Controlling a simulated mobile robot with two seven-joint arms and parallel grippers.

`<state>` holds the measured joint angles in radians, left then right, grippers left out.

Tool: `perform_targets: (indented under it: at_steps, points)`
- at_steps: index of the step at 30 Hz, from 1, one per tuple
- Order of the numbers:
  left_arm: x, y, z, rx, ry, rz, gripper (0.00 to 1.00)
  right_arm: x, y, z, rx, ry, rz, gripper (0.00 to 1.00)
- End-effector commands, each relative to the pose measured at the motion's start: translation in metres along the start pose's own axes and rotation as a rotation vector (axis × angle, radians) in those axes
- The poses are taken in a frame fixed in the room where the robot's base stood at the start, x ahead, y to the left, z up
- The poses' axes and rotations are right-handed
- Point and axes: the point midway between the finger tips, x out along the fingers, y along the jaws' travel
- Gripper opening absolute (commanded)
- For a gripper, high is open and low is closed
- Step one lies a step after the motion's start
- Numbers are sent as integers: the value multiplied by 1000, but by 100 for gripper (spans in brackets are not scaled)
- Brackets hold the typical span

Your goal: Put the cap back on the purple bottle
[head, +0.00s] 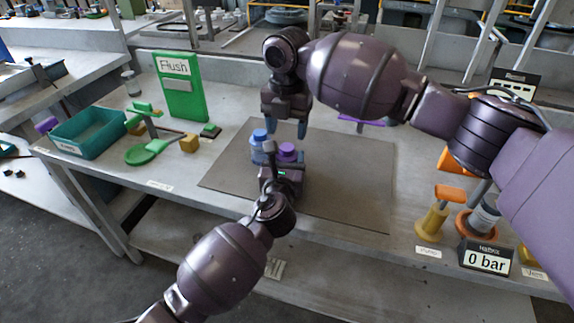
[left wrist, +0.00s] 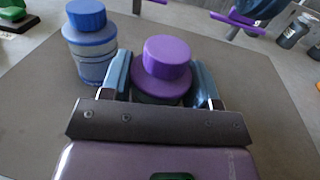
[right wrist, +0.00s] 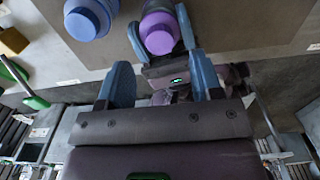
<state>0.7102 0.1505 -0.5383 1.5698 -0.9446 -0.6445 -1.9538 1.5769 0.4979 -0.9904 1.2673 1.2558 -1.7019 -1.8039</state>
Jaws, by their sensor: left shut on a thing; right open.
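The purple bottle (left wrist: 163,78) stands upright between the fingers of my left gripper (head: 286,160), which is shut on it. A purple cap (left wrist: 168,50) sits on top of the bottle; it also shows in the head view (head: 287,149) and the right wrist view (right wrist: 159,33). I cannot tell whether the cap is fully seated. My right gripper (head: 287,129) is open and empty, pointing down above the bottles. In the right wrist view its fingers (right wrist: 162,82) are clear of the cap. The fingers of my left gripper hide the lower bottle.
A blue-capped bottle (left wrist: 90,45) stands close to the left of the purple one, on the grey mat (head: 350,185). A teal tray (head: 85,140), a green Flush board (head: 180,88) and a green scoop-like thing (head: 148,153) are at left. Gauges (head: 484,259) stand at right. The mat's right half is clear.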

Motion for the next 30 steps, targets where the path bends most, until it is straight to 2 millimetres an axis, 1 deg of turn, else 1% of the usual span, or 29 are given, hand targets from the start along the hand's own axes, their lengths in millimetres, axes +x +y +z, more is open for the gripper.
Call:
perform_targets:
  at_steps: [3,4,9,10,17,20,23,25,30]
  points:
    - [0,0,0,0,0,0,0,1,0,0,0,1,0,60]
    - [0,0,0,0,0,0,0,1,0,0,0,1,0,61]
    - [0,0,0,0,0,0,0,1,0,0,0,1,0,87]
    - [0,0,0,0,0,0,0,1,0,0,0,1,0,89]
    - [0,0,0,0,0,0,0,1,0,0,0,1,0,89]
    - [0,0,0,0,0,0,0,-2,0,0,0,1,1,89]
    - [0,0,0,0,0,0,0,-12,1,0,0,0,3,89]
    - [0,0,0,0,0,0,0,-22,0,0,0,0,2,89]
    - [0,0,0,0,0,0,0,-55,1,0,0,-1,3,89]
